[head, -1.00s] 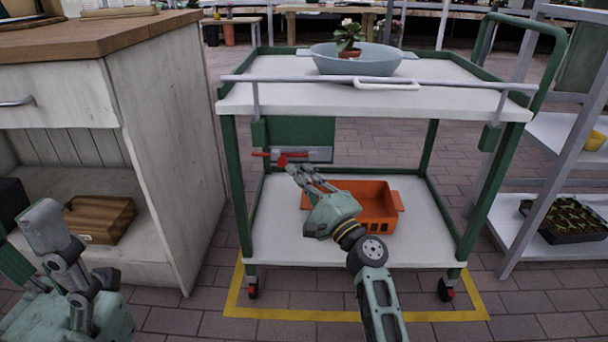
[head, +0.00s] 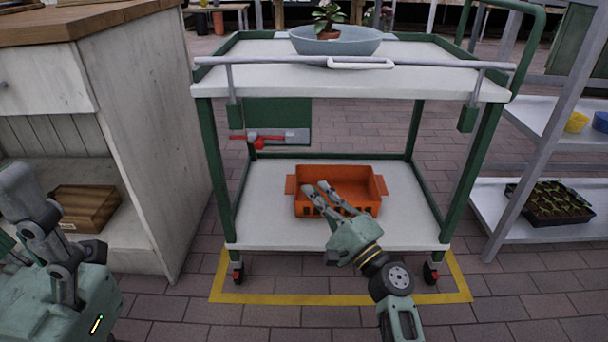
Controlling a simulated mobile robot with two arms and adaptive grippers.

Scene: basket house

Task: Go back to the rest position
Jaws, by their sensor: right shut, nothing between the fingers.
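My right gripper (head: 318,190) is shut and empty. Its fingers point up and left, and in the head view they overlap the front of an orange crate (head: 360,207) on the cart's lower shelf. I cannot tell how far in front of the crate they are. The red handle (head: 259,144) on the grey latch under the cart's top is clear of the gripper. Part of my left arm is folded at the left edge, and its gripper does not show.
The green and white cart (head: 270,85) carries a grey-blue basin (head: 350,42) and a potted plant (head: 327,20). A whitewashed cabinet (head: 150,130) with a wooden box (head: 85,207) stands at left. A metal rack (head: 490,210) with a seedling tray (head: 550,204) is at right.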

